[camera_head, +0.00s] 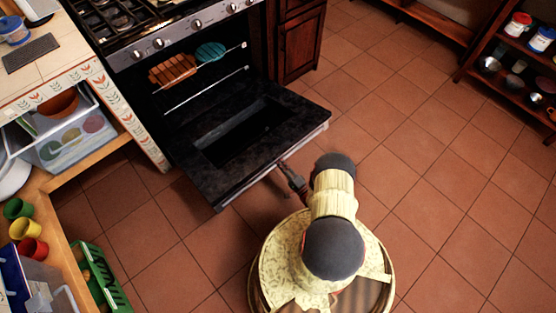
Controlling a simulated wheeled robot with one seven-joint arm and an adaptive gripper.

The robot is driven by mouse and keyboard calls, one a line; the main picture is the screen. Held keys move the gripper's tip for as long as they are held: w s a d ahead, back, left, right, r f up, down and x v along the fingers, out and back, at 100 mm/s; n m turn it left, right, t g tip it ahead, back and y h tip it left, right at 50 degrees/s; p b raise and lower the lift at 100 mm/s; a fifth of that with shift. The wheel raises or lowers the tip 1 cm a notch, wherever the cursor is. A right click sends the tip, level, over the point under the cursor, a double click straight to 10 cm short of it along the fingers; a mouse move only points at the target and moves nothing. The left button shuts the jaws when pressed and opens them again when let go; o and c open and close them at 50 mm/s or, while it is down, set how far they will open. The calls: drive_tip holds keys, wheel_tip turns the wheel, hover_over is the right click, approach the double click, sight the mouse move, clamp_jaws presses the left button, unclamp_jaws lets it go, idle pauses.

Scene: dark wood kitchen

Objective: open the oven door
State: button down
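The oven door (285,121) is swung down and lies about level in front of the oven. Inside the oven (188,95) are racks, with a brown slatted thing (173,69) and a teal round thing (210,51) on the upper one. My gripper (283,167) is at the front edge of the door, close to its handle (255,185). My arm partly covers that area. The gripper's fingers are small and dark, and I cannot tell whether they are apart or closed on the handle.
A wooden shelf unit with cups (22,229) and a plastic bin (70,135) stands at the left. A green crate (100,280) is at the lower left. Dark shelves (500,70) stand at the far right. The tiled floor (430,170) on the right is clear.

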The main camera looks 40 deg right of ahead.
sight(279, 154)
drive_tip(key=shift+d+f, duration=0.1)
drive_tip(key=shift+f, duration=0.7)
drive_tip(key=c, duration=1.7)
unclamp_jaws()
drive_tip(key=shift+s+r, duration=0.1)
drive_tip(key=shift+r, duration=4.85)
